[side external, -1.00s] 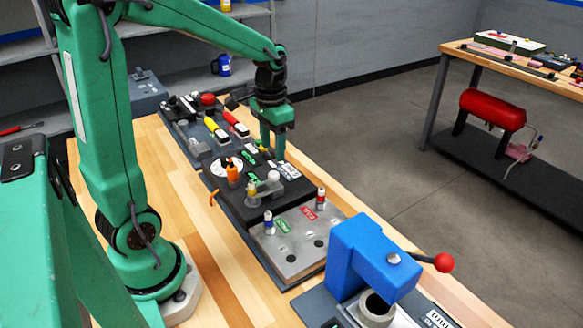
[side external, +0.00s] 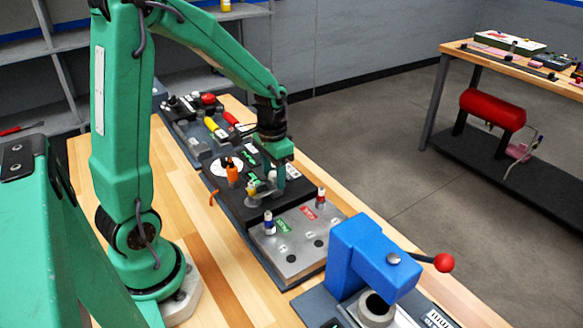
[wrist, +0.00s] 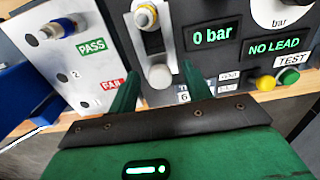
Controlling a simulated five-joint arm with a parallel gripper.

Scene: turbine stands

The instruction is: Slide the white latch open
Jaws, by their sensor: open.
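The white latch knob (wrist: 160,76) stands on a grey metal bracket on the dark test panel (wrist: 203,12). In the side external view the knob (side external: 272,176) is partly covered by my gripper (side external: 279,182). In the wrist view my gripper (wrist: 160,70) is open, with one finger to each side of the knob. I cannot tell if either finger touches it. A yellow-and-white fitting (wrist: 146,15) sits at the other end of the bracket.
A grey plate (side external: 288,252) with PASS and FAIL labels adjoins the panel. An orange fitting (side external: 232,173) stands close to the bracket. A blue press (side external: 372,255) with a red-knobbed lever is at the front.

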